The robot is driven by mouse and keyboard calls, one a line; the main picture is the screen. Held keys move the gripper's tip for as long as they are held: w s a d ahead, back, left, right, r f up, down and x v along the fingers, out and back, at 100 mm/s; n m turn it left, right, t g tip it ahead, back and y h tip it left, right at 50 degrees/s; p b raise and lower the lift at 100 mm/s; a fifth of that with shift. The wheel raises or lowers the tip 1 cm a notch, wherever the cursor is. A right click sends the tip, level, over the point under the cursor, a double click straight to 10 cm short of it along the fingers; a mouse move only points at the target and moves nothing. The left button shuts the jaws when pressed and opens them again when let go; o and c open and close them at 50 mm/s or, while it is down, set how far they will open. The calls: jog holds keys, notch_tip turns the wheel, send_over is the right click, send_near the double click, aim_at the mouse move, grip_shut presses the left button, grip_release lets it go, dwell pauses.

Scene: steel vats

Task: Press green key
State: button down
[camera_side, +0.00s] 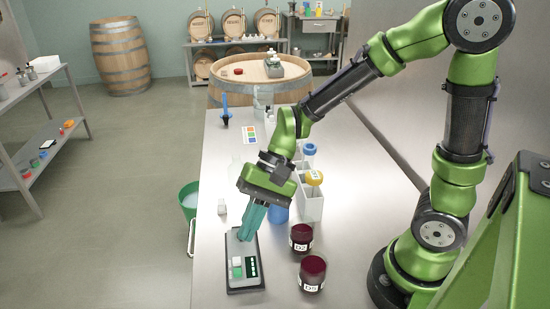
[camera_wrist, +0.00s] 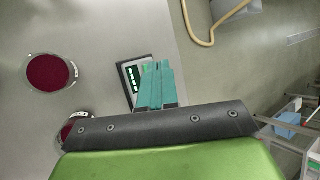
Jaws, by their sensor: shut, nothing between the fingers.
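A small grey device (camera_side: 234,248) with a dark base lies on the steel table near its front edge. A small green key (camera_side: 238,273) shows on its near left part, beside a white block (camera_side: 237,262). A dark green panel (camera_side: 252,267) with pale marks is to the right. My gripper (camera_side: 245,237) points down over the far end of the device, its teal fingers shut and empty. I cannot tell whether the tips touch it.
Two dark red jars (camera_side: 301,238) (camera_side: 312,272) stand right of the device. A white rack (camera_side: 313,204) with blue- and yellow-capped bottles stands behind my gripper. A green bucket (camera_side: 188,200) is off the table's left side. The table's front left is clear.

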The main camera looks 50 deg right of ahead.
aim_at(241, 269)
jog(key=shift+w+a+r+m+y, duration=0.25)
jog(key=shift+w+a+y, duration=0.1)
jog(key=shift+a, duration=0.2)
jog(key=shift+w+a+r+m+y, duration=0.25)
jog(key=shift+w+a+y, duration=0.1)
jog(key=shift+a, duration=0.15)
jog(key=shift+f, duration=4.45)
jog(key=shift+f, duration=0.1)
jog(key=shift+f, duration=0.3)
